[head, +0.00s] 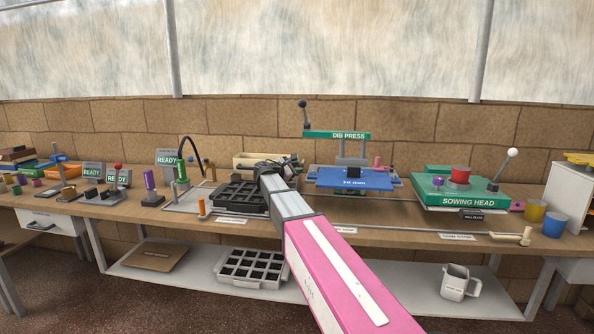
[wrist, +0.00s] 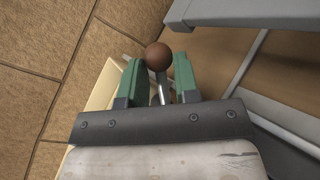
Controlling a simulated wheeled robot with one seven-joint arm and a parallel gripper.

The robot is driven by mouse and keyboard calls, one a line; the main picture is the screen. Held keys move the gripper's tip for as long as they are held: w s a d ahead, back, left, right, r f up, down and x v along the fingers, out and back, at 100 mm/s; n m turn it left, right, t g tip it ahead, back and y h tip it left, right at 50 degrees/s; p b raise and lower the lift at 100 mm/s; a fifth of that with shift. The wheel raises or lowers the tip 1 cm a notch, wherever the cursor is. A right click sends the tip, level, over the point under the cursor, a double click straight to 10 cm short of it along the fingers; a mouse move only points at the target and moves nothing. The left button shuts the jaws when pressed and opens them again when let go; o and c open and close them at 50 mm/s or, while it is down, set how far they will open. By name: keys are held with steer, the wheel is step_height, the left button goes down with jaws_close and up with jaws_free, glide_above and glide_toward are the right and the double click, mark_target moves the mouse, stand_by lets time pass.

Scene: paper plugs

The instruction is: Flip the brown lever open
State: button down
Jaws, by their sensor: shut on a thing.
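The brown lever shows in the wrist view as a round brown knob (wrist: 158,56) on a thin grey stem (wrist: 164,90). My gripper (wrist: 158,72) has its two green fingers on either side of the lever, just below and beside the knob, and is shut on it. Contact at each fingertip is hard to make out. In the head view my gripper (head: 292,161) is at the back of the bench, in front of a cream box (head: 246,158). The lever is hidden there behind my arm.
A black cell tray (head: 238,196) lies just left of my arm. The blue dib press (head: 352,181) stands close on the right, with the green sowing head (head: 462,190) farther right. A brick wall (head: 230,126) rises behind the bench.

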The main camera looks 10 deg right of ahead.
steer(key=shift+a, duration=0.1)
steer(key=c, duration=1.2)
jaws_free()
steer(key=shift+r, duration=0.1)
steer(key=shift+o, duration=0.2)
